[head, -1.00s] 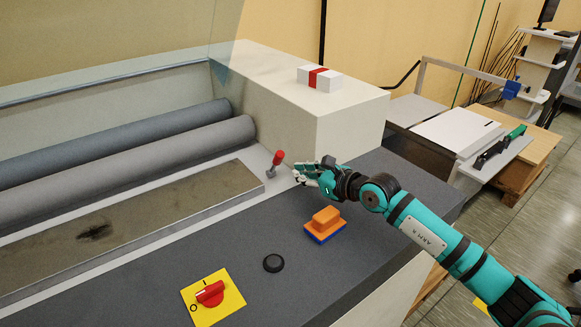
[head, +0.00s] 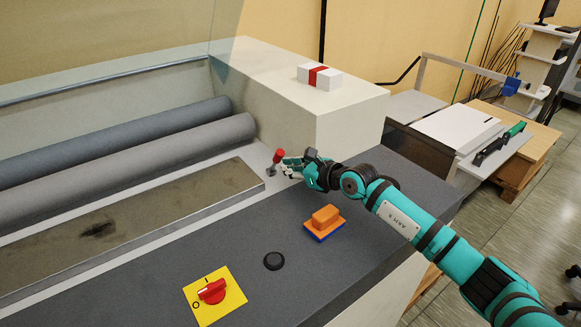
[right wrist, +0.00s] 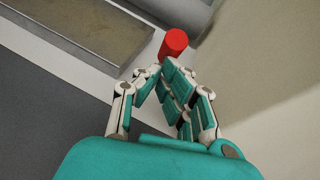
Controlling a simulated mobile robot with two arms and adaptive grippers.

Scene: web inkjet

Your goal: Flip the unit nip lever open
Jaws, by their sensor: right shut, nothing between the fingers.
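The unit nip lever has a red knob (head: 279,155) on a short grey stem, beside the end of the rollers in the head view. The red knob (right wrist: 174,42) also shows in the right wrist view, just beyond my fingertips. My right gripper (head: 284,167) is shut and empty, with its fingertips right beside the lever, on its right side. In the right wrist view the fingers (right wrist: 160,68) come together just below the knob; I cannot tell whether they touch it. The lower stem is partly hidden there. My left gripper is not in view.
Two grey rollers (head: 150,150) and a stained metal tray (head: 130,225) lie left of the lever. A white housing (head: 300,95) rises behind.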

